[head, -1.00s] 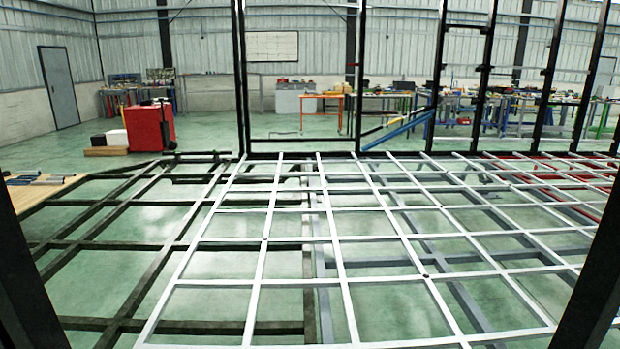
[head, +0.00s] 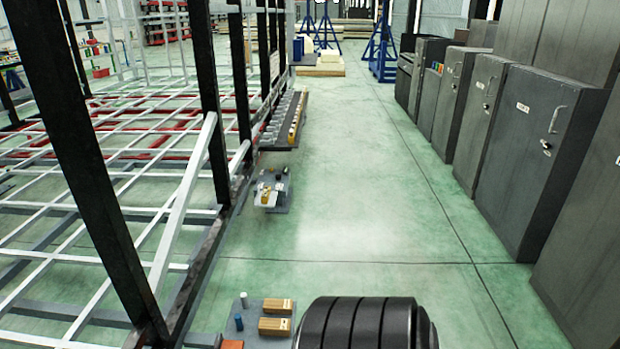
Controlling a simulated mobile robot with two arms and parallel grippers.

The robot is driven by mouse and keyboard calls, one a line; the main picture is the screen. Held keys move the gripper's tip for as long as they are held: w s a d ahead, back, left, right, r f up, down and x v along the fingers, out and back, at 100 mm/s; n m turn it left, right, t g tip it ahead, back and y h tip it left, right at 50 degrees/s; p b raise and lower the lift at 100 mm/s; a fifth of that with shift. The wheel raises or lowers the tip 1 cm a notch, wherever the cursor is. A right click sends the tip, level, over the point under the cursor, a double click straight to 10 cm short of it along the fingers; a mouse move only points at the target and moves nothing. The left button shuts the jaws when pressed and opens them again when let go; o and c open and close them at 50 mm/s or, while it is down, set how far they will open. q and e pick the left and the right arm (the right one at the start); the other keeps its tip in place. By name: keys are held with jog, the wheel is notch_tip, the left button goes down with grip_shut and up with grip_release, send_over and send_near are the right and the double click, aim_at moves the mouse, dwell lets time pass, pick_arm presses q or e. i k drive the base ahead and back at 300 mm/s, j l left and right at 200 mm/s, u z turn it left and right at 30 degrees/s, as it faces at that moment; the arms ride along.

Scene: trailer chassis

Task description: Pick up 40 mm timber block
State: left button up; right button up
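Two light-brown timber blocks, an upper one (head: 279,306) and a lower one (head: 275,326), sit on a grey tray (head: 257,311) at the bottom of the head view. I cannot read a size on either, so I cannot tell which is the 40 mm one. An orange-brown piece (head: 232,344) is cut off by the bottom edge. Several small yellowish pieces (head: 266,194) lie on a farther grey tray (head: 282,206), too small to identify. Neither of my grippers shows.
A black ribbed cylinder (head: 368,325) is right of the near tray. The trailer frame with dark posts (head: 215,110) fills the left. Grey cabinets (head: 528,150) line the right. The green floor aisle (head: 370,190) between is clear, with blue stands (head: 383,50) far back.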

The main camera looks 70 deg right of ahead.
aim_at(284, 306)
jog(key=l+z, duration=0.15)
jog(key=z, duration=1.85)
jog(key=i+l+u, duration=0.1)
jog(key=u, duration=0.3)
jog(key=i+l+u, duration=0.1)
jog(key=l+u, duration=0.15)
jog(key=u, duration=0.2)
jog(key=l+u, duration=0.2)
jog(key=u, duration=0.2)
jog(key=i, duration=0.05)
